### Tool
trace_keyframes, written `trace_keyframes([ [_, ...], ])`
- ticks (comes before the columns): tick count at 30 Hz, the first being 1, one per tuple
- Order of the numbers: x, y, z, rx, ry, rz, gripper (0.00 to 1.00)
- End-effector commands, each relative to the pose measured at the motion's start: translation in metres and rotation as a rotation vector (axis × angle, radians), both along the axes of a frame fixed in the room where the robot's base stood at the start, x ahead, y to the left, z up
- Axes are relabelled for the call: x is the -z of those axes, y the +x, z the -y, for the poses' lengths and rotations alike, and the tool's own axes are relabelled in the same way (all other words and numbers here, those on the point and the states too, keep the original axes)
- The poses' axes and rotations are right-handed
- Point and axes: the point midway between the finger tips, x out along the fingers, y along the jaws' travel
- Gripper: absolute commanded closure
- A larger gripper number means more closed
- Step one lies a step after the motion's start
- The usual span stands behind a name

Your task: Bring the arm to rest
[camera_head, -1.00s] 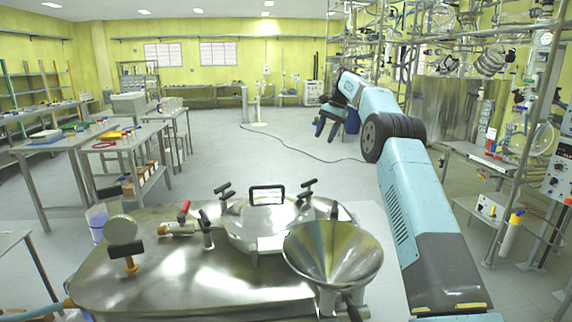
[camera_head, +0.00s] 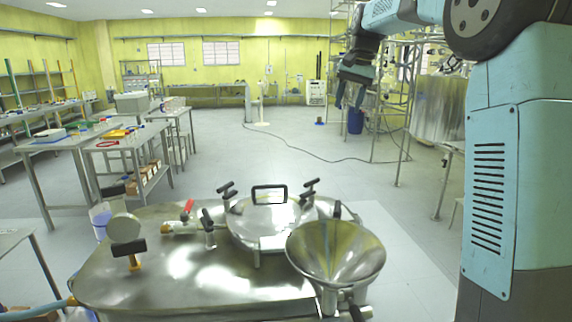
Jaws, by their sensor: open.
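My arm (camera_head: 515,170) fills the right side of the view, its blue links raised and bent at a large black joint near the top right. The forearm reaches left along the top edge. My gripper (camera_head: 348,100) hangs from it, pointing down, with its two fingers apart and nothing between them. It is in the air, in front of the far floor and to the left of the glass reactor frame. It is well above the steel vessel in the foreground.
A steel vessel (camera_head: 180,270) with a lid handle and a funnel (camera_head: 336,252) stands close in front. Steel tables (camera_head: 125,145) stand at the left. Scaffolding with a metal tank (camera_head: 438,108) is at the right. A blue bin (camera_head: 356,121) stands beyond my gripper.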

Motion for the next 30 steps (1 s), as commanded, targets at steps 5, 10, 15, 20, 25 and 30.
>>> trace_keyframes([
  [5,-0.006,-0.057,0.008,-0.040,-0.039,0.053,0.51],
  [10,-0.002,-0.109,0.016,-0.078,-0.076,0.098,0.51],
  [15,0.008,-0.163,0.024,-0.117,-0.113,0.145,0.51],
  [20,0.025,-0.213,0.031,-0.157,-0.149,0.186,0.51],
  [25,0.049,-0.264,0.039,-0.199,-0.186,0.230,0.51],
  [30,0.080,-0.314,0.047,-0.242,-0.223,0.272,0.51],
])
